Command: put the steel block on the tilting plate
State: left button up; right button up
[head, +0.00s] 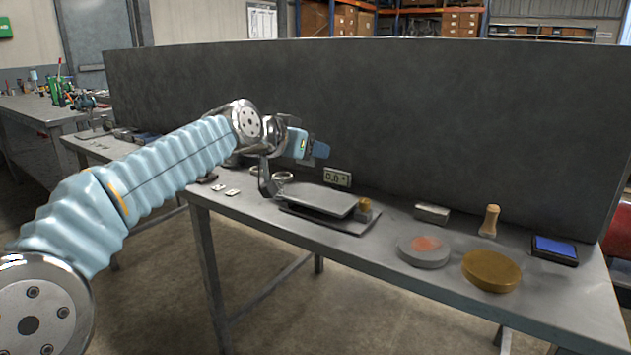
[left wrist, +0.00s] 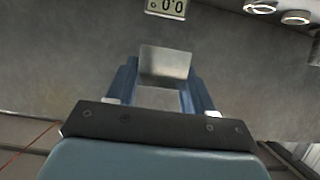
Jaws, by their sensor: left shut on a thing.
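My left gripper (head: 320,150) is above and behind the tilting plate (head: 325,200), pointing right. In the left wrist view the left gripper (left wrist: 163,88) is shut on the steel block (left wrist: 165,65), a plain grey block between its two blue fingers. In the head view I cannot make out the held block. The tilting plate lies on a dark base on the bench, looking nearly level, with a small brass-coloured piece (head: 364,207) at its right end. My right gripper is in neither view.
A small display (head: 337,178) reading about 0.0 stands behind the plate. To the right on the bench (head: 375,245) are a grey block (head: 432,213), a round grey disc (head: 424,250), a brass disc (head: 491,270), a wooden-handled stamp (head: 490,221) and a blue ink pad (head: 555,248). A tall dark panel (head: 400,120) stands behind.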

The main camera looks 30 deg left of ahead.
pick_arm(q)
send_over(309, 193)
jog(key=f, duration=0.2)
jog(key=f+b, duration=0.1)
jog(key=f, duration=0.2)
jog(key=shift+s+d+f, duration=0.15)
jog(key=shift+s+f, duration=0.05)
jog(key=shift+f, duration=0.1)
jog(key=f, duration=0.3)
jog(key=shift+w+a+f+b, duration=0.2)
jog(key=shift+w+f+b, duration=0.05)
jog(key=shift+f+b, duration=0.15)
jog(key=o, duration=1.3)
jog(key=b+v, duration=0.1)
jog(key=v, duration=1.1)
jog(key=shift+d+b, duration=0.1)
jog(key=shift+b, duration=0.2)
